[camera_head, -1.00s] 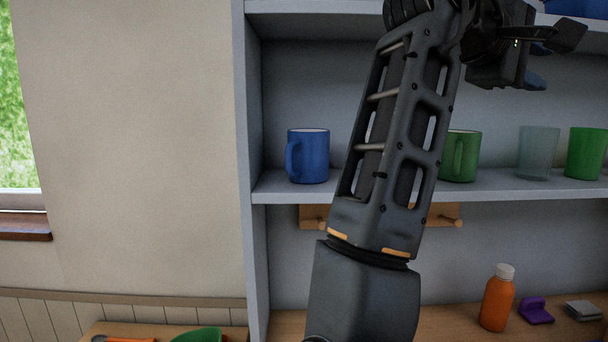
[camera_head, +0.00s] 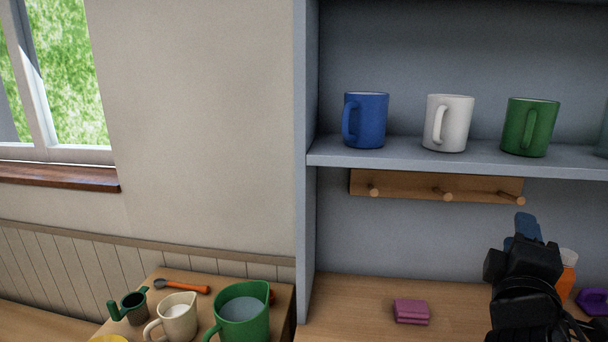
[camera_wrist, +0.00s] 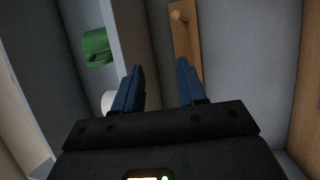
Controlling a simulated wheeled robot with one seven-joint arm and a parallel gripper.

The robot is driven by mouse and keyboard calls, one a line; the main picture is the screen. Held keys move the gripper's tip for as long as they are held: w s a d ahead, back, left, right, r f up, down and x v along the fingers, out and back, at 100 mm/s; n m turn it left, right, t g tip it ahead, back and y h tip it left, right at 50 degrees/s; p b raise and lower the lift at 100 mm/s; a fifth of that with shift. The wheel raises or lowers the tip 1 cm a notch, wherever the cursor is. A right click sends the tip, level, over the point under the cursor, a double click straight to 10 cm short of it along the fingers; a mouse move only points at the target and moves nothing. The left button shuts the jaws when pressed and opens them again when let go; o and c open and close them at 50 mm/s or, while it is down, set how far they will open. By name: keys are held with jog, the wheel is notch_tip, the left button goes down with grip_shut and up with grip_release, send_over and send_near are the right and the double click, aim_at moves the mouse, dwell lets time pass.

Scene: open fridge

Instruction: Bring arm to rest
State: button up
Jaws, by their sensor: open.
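My gripper (camera_head: 527,228) is low at the right in the head view, in front of the lower shelf space and partly over an orange bottle (camera_head: 566,277). In the wrist view my gripper (camera_wrist: 160,85) shows two blue fingers apart with nothing between them. The wooden peg rail (camera_wrist: 186,45) lies beyond the fingers there. The rest of my arm is mostly out of the head view.
A blue mug (camera_head: 366,120), a white mug (camera_head: 449,123) and a green mug (camera_head: 529,127) stand on the shelf (camera_head: 400,155). The peg rail (camera_head: 410,187) is below. Pink blocks (camera_head: 411,311) lie on the counter. A green pitcher (camera_head: 241,312) and cream jug (camera_head: 177,318) stand lower left.

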jog(key=s+a+f+y, duration=0.4)
jog(key=s+f, duration=0.4)
jog(key=s, duration=0.1)
jog(key=s+a+f+y, duration=0.3)
jog(key=s+f+y, duration=0.2)
jog(key=s+f, duration=0.35)
jog(key=s+a+m+y, duration=0.1)
jog(key=s+m, duration=0.4)
jog(key=s, duration=0.6)
jog(key=s+a+m+g+y, duration=0.1)
jog(key=s+a+m, duration=0.3)
jog(key=s, duration=0.8)
jog(key=shift+a+r+m, duration=0.35)
jog(key=shift+m, duration=0.35)
